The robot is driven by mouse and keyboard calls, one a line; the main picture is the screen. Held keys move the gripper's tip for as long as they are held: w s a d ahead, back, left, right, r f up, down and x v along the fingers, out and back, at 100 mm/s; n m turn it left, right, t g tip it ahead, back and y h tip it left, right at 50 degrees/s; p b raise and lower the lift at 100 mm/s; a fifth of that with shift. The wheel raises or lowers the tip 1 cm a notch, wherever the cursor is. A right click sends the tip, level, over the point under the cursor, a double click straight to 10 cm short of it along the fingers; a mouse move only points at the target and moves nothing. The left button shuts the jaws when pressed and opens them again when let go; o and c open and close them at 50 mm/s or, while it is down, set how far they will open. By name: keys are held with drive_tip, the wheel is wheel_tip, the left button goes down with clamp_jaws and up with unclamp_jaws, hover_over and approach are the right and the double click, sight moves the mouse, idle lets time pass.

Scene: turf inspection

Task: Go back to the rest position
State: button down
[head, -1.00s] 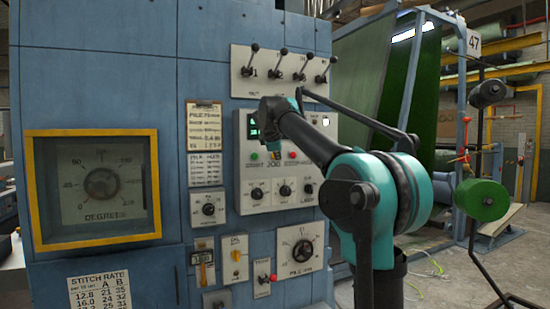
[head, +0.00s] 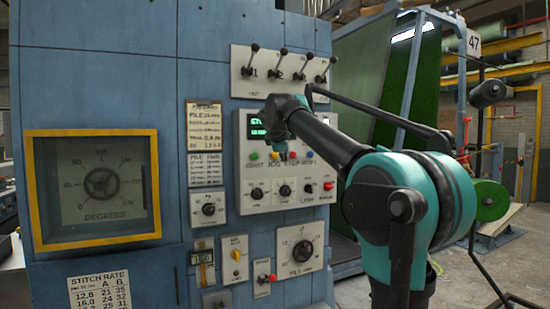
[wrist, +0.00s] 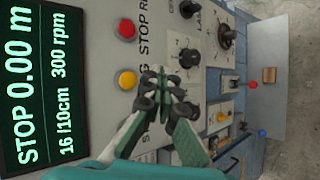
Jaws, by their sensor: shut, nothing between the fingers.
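My gripper (wrist: 165,95) is shut and empty in the wrist view, its dark fingertips together in front of the control panel. The panel (head: 245,180) is light grey and set in the blue machine. In the head view my arm reaches from the right to the panel, with its end over the panel's upper part; the fingers cannot be made out clearly there. The green display (wrist: 38,85) reads STOP 0.00 m, 16 /10cm, 300 rpm in the wrist view. A yellow button (wrist: 127,79) and a red button (wrist: 127,29) lie close to the fingers. Any contact cannot be told.
Lever switches (head: 300,64) stick out above the panel. A yellow-framed degrees dial (head: 103,183) is at left, with a pile dial (head: 302,250) below the panel. A green roll (head: 489,201) on a stand is at right. Open floor shows at lower right.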

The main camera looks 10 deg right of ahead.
idle(0.4)
drive_tip(key=s+d+f+m+g, duration=0.1)
drive_tip(key=s+d+f+m, duration=0.3)
drive_tip(key=f, duration=0.6)
drive_tip(key=s+a+f+m+g, duration=0.15)
drive_tip(key=s+f, duration=0.35)
drive_tip(key=f, duration=0.5)
drive_tip(key=s+d+f+m+g, duration=0.25)
drive_tip(key=s+f, duration=0.25)
drive_tip(key=f, duration=0.5)
drive_tip(key=s+a+f+m+g+y, duration=0.1)
drive_tip(key=s+f+m, duration=0.7)
drive_tip(key=s+f, duration=1.7)
drive_tip(key=shift+s+g+y, duration=0.2)
drive_tip(key=shift+g+y, duration=0.3)
drive_tip(key=shift+y, duration=0.6)
